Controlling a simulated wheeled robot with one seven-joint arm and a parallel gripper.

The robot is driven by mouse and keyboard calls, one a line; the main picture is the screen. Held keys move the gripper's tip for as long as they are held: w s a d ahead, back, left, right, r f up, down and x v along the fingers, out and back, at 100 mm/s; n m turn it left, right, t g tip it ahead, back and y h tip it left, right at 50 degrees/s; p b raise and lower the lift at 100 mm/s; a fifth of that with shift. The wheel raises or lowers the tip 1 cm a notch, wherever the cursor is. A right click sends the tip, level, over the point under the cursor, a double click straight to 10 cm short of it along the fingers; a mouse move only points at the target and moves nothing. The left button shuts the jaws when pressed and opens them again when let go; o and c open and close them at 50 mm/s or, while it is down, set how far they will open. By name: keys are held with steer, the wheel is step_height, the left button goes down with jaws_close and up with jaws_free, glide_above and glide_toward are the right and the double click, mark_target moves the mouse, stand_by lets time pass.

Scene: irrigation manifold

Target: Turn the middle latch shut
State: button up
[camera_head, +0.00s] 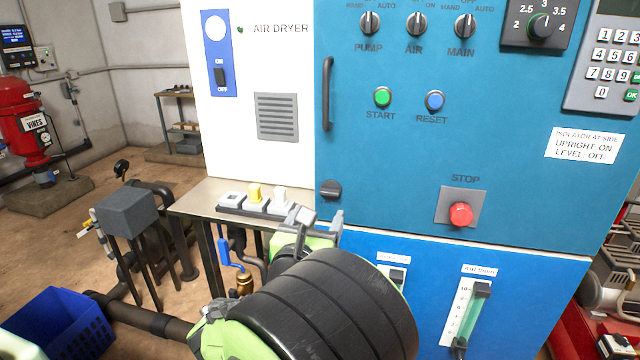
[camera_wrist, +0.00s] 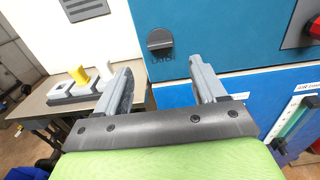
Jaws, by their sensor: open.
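A small dark latch knob (camera_head: 331,189) sits at the lower left corner of the blue cabinet door (camera_head: 420,150). The knob also shows in the wrist view (camera_wrist: 160,42), with its grip bar lying nearly level and partly blurred lettering below it. It is the only such latch I can make out. My gripper (camera_head: 319,216) is open and empty, just below and in front of the knob in the head view. In the wrist view the gripper (camera_wrist: 163,78) has its two grey fingers spread, with the knob beyond and above the gap, apart from both.
A metal side table (camera_head: 190,203) with a row of switch blocks (camera_head: 255,200) stands left of the gripper. A long door handle (camera_head: 327,94) rises above the knob. A red stop button (camera_head: 461,214) lies to the right. A blue crate (camera_head: 62,322) stands on the floor.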

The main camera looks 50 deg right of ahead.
mark_target(329, 194)
steer(key=x, duration=0.7)
steer(key=shift+w+d, duration=0.2)
steer(key=shift+d, duration=0.2)
steer(key=c, duration=1.1)
steer(key=shift+o, duration=0.2)
